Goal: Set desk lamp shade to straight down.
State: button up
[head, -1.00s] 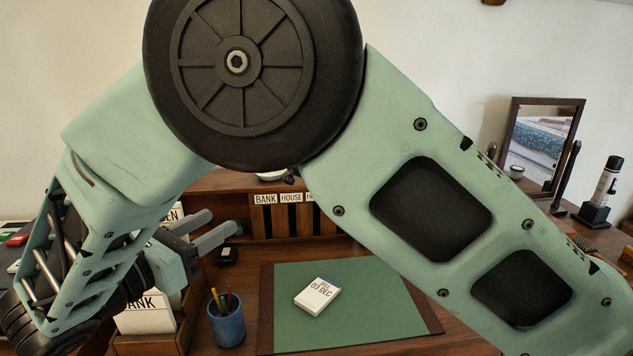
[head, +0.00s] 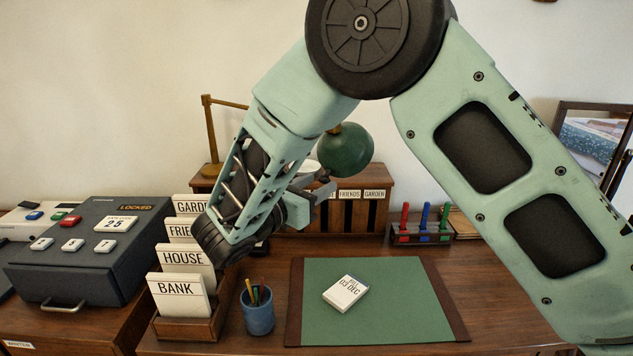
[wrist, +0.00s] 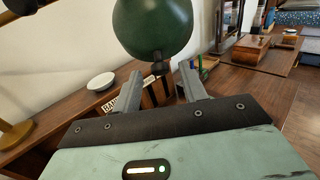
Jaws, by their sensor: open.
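The desk lamp has a brass stand (head: 211,135) at the back left of the desk and a round dark green shade (head: 346,152), partly behind my arm. The shade's rounded outer side faces me, so its opening is hidden and its exact tilt is unclear. In the wrist view the shade (wrist: 152,25) fills the top middle, with a small dark knob (wrist: 159,67) at its lower edge. My gripper (wrist: 158,80) is open and empty. Its fingers point towards the shade, with the knob showing between and beyond the fingertips. In the head view my gripper (head: 326,188) is just below the shade.
A wooden shelf unit (head: 377,207) stands under the lamp, with a white dish (wrist: 101,82) on top. A card box (head: 188,328), blue pencil cup (head: 258,314), green desk pad (head: 415,290) and stamp rack (head: 421,239) stand around. A dark locked case (head: 80,255) is left.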

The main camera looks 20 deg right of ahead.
jog(key=shift+w+d, duration=0.25)
jog(key=shift+d, duration=0.1)
jog(key=shift+c, duration=0.2)
grip_shut()
jog(key=shift+r, duration=0.1)
